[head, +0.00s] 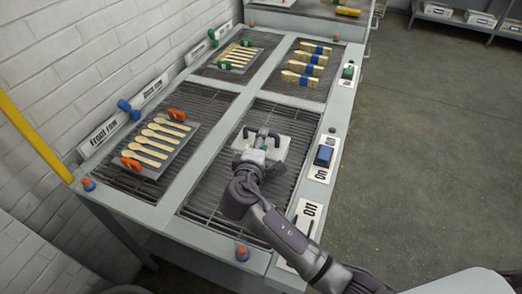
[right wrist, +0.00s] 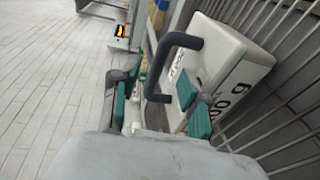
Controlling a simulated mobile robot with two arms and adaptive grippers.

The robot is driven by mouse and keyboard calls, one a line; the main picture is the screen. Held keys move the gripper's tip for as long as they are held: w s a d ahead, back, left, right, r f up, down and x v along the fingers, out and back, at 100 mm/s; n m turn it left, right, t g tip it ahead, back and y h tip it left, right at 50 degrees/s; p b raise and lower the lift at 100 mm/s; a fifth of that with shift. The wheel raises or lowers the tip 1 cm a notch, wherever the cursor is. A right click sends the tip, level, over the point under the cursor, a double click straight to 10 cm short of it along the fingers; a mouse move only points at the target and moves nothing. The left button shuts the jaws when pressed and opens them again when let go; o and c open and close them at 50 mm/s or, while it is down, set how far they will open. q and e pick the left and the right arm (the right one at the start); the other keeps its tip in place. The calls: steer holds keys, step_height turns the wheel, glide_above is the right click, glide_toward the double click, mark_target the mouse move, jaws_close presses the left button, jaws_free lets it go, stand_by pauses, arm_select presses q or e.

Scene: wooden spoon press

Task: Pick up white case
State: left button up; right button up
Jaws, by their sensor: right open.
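The white case (head: 297,148) stands on the dark grate (head: 215,192) of the near right bay. It has a black handle on top and dark markings, which show in the right wrist view on the case (right wrist: 236,62). My right gripper (head: 262,140) is at the case in the head view and covers part of it. In the right wrist view my right gripper (right wrist: 160,100) is open, with its green-padded fingers apart near the black handle (right wrist: 178,62). I cannot tell whether a finger touches the handle. My left gripper is not in view.
A tray (head: 178,163) of wooden spoons with orange clamps lies on the near left bay. More spoons (head: 238,57) and blue-banded bundles (head: 305,65) lie on the far bays. A blue switch (head: 324,155) sits on the right edge. Open floor (head: 430,150) lies to the right.

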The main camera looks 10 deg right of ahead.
steer(key=b+x, duration=0.2)
steer(key=x, duration=0.3)
steer(key=shift+f, duration=0.1)
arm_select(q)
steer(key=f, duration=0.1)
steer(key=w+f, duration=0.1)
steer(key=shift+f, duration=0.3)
arm_select(e)
steer(key=shift+s, duration=0.1)
steer(key=shift+c, duration=0.8)
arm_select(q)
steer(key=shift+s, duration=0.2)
arm_select(e)
jaws_close()
